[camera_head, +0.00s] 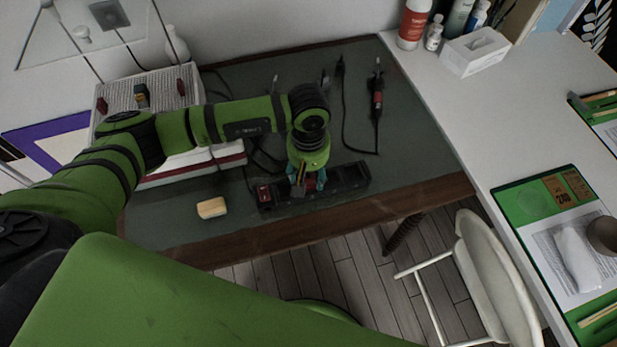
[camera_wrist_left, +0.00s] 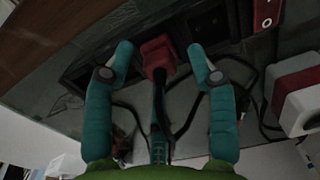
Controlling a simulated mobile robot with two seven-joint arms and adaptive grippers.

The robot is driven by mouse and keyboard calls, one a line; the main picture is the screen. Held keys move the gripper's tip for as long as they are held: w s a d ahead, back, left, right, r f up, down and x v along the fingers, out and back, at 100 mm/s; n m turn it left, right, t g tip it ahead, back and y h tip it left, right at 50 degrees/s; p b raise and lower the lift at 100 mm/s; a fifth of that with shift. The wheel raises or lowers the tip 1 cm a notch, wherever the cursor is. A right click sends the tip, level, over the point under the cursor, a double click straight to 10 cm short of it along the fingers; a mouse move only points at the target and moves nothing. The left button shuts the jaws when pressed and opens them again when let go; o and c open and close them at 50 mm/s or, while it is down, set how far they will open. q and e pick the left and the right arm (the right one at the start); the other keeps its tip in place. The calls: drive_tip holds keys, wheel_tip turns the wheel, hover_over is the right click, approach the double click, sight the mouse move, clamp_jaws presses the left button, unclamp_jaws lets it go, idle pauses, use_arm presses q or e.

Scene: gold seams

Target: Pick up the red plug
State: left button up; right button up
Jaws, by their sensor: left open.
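The red plug (camera_wrist_left: 157,52) is between the two teal fingers of my left gripper (camera_wrist_left: 160,58) in the left wrist view, with a gap on each side. Its dark cable runs from it toward the wrist. In the head view my left gripper (camera_head: 308,188) is low over the black power strip (camera_head: 347,180), and only a bit of red shows between its fingers. The power strip also shows behind the plug in the wrist view (camera_wrist_left: 92,68). I cannot tell whether the plug is seated in a socket. My right gripper is not in view.
A yellow sponge (camera_head: 212,208) lies left of the strip, near the wooden table edge (camera_head: 400,205). A thin tool with a red grip (camera_head: 377,98) and cable lies at the back right. White-and-red boxes (camera_head: 185,165) stand left. A white chair (camera_head: 485,270) is in front.

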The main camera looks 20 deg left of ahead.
sight(312, 179)
use_arm(q)
clamp_jaws()
drive_tip(key=shift+r, duration=0.1)
drive_tip(key=shift+w+r, duration=0.15)
drive_tip(key=shift+r, duration=0.25)
drive_tip(key=r, duration=0.1)
drive_tip(key=r+b, duration=0.1)
drive_tip(key=d+r+b, duration=0.1)
drive_tip(key=shift+s+r, duration=0.3)
drive_tip(key=shift+s, duration=0.1)
drive_tip(key=s+d+r+b, duration=0.1)
drive_tip(key=s+d+r, duration=0.5)
drive_tip(key=r, duration=0.5)
drive_tip(key=shift+s+d+r, duration=0.25)
drive_tip(key=shift+s+d, duration=0.15)
drive_tip(key=shift+d, duration=0.65)
